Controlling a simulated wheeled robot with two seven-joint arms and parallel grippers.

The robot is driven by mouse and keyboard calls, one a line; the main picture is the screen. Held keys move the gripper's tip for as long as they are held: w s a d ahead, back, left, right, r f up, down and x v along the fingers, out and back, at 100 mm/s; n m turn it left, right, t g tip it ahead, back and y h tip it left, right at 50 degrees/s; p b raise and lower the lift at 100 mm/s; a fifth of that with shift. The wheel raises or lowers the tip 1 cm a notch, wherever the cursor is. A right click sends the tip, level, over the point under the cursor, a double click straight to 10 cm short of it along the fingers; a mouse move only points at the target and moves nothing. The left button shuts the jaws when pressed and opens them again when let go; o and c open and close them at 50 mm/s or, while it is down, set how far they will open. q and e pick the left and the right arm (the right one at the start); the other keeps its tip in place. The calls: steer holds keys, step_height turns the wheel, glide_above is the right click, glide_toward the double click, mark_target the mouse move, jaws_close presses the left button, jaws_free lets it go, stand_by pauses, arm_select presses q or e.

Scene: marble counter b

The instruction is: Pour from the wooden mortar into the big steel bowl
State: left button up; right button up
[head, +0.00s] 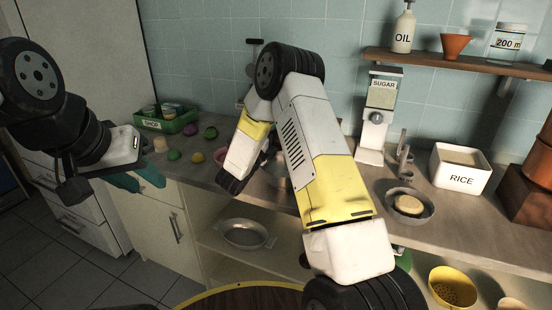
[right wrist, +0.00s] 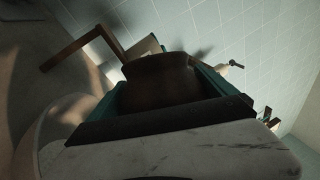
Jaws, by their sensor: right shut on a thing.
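My right gripper (right wrist: 165,88) is shut on a dark brown wooden thing, which I take for the wooden mortar (right wrist: 160,75); it looks tilted in the right wrist view. Its inside and contents do not show. In the head view my right arm hides the mortar and the right fingertips. A shiny grey metal piece (head: 277,172) shows behind that arm on the counter, perhaps the big steel bowl, mostly hidden. I cannot tell how the mortar lies relative to it. My left gripper (head: 138,180) looks open and empty, in front of the counter's left part.
A green crate (head: 168,122) and several coloured balls are at the counter's left. A sugar dispenser (head: 377,115), a grey dish (head: 425,212) holding a pale piece and a rice box (head: 461,168) stand at the right. A metal pan (head: 243,233) is on the lower shelf.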

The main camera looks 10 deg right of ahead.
steer(key=shift+s+d+r+m, duration=0.15)
steer(key=shift+s+r+m, duration=0.1)
steer(key=shift+r+m, duration=0.4)
steer(key=shift+s+d+m+h+p, duration=0.1)
steer(key=shift+s+m+h+p, duration=0.1)
steer(key=shift+m+h+p, duration=0.3)
